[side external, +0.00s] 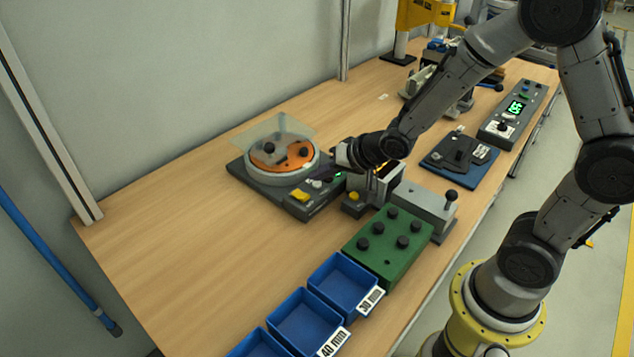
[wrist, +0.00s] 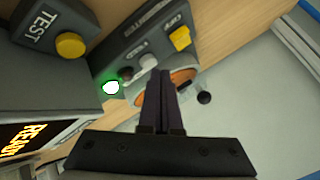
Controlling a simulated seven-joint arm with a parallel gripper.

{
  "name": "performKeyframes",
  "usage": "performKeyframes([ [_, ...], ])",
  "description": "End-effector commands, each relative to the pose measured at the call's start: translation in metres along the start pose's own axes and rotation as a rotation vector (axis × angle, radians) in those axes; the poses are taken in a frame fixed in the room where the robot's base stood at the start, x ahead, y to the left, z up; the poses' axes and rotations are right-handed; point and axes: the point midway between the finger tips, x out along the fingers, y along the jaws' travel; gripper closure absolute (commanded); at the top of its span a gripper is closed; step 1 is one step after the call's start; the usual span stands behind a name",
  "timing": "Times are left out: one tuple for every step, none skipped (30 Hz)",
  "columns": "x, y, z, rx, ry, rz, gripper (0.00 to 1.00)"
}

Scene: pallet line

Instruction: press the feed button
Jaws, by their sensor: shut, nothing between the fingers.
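A green lamp (wrist: 111,87) glows on the panel.
The feeder bowl with an orange disc (side external: 268,155) and clear cover (side external: 275,129) stands beside the panel. The test unit has a round yellow TEST button (wrist: 70,44) and a lit READY display (wrist: 22,138). A green block (side external: 388,246) and blue bins (side external: 305,318) stand nearer. The table's left is clear.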

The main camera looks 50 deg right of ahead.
Motion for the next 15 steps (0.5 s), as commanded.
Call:
performKeyframes([
  [-0.0022, -0.0017, -0.0017, -0.001, 0.002, -0.001, 1.00],
  [-0.0030, -0.0021, -0.0022, -0.001, 0.001, -0.001, 1.00],
  [-0.0038, -0.0024, -0.0025, -0.001, 0.001, 0.000, 1.00],
  [-0.0042, -0.0026, -0.0027, -0.001, 0.001, 0.000, 1.00],
  [-0.0044, -0.0027, -0.0028, -0.001, 0.001, 0.000, 1.00],
  [-0.0044, -0.0027, -0.0029, -0.001, 0.001, 0.000, 1.00],
  [-0.0044, -0.0027, -0.0029, -0.001, 0.001, 0.000, 1.00],
  [-0.0044, -0.0027, -0.0029, -0.001, 0.001, 0.000, 1.00],
  [-0.0043, -0.0028, -0.0029, -0.001, 0.001, 0.000, 1.00],
  [-0.0043, -0.0028, -0.0030, -0.001, 0.001, 0.000, 1.00],
  [-0.0043, -0.0029, -0.0030, 0.000, 0.001, 0.000, 1.00],
  [-0.0044, -0.0030, -0.0032, 0.000, 0.001, 0.000, 1.00],
  [-0.0048, -0.0034, -0.0036, 0.000, 0.002, -0.001, 1.00],
  [-0.0056, -0.0042, -0.0042, -0.001, 0.002, -0.001, 1.00],
  [-0.0071, -0.0057, -0.0057, 0.000, 0.003, -0.003, 1.00],
])
